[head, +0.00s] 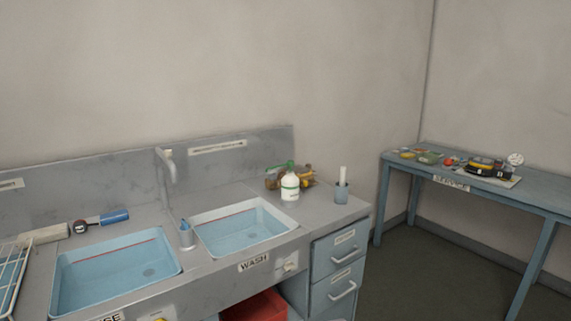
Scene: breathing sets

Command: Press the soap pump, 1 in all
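The pump's spout points to the left. My gripper is not in view.
Open floor (420,265) separates the counter from a blue table (535,193).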

